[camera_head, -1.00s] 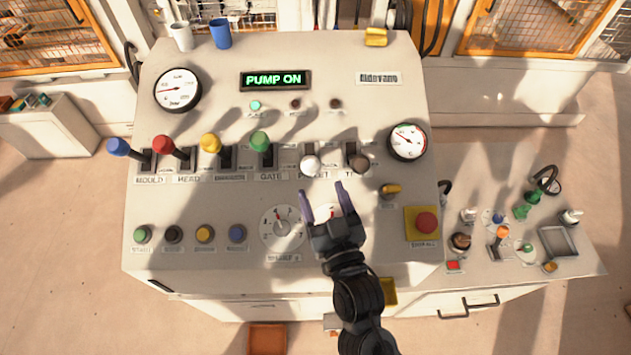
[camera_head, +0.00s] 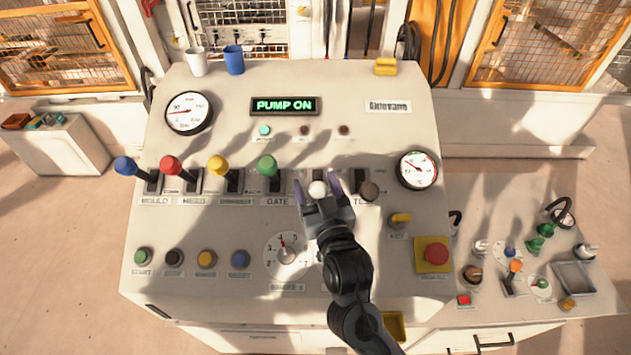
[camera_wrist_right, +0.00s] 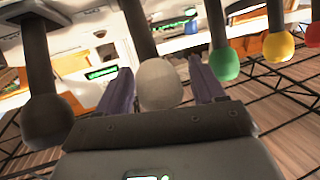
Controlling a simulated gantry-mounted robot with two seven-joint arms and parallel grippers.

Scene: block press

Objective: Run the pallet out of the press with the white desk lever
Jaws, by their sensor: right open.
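The white lever knob (camera_head: 318,189) stands in the lever row of the desk, between the green lever (camera_head: 266,166) and the dark brown lever (camera_head: 369,191). My right gripper (camera_head: 319,186) is open, with its two purple fingers on either side of the white knob. In the right wrist view the white knob (camera_wrist_right: 160,85) sits between the open fingers, with gaps visible at both sides. The lever's label and lower slot are hidden behind my gripper. The pallet cannot be made out. My left gripper is not in view.
Blue (camera_head: 125,166), red (camera_head: 168,165) and yellow (camera_head: 217,166) levers stand further left. A green display (camera_head: 284,106) reads PUMP ON. A red mushroom button (camera_head: 436,253) on a yellow plate lies to the right. A side table (camera_head: 540,305) holds small controls.

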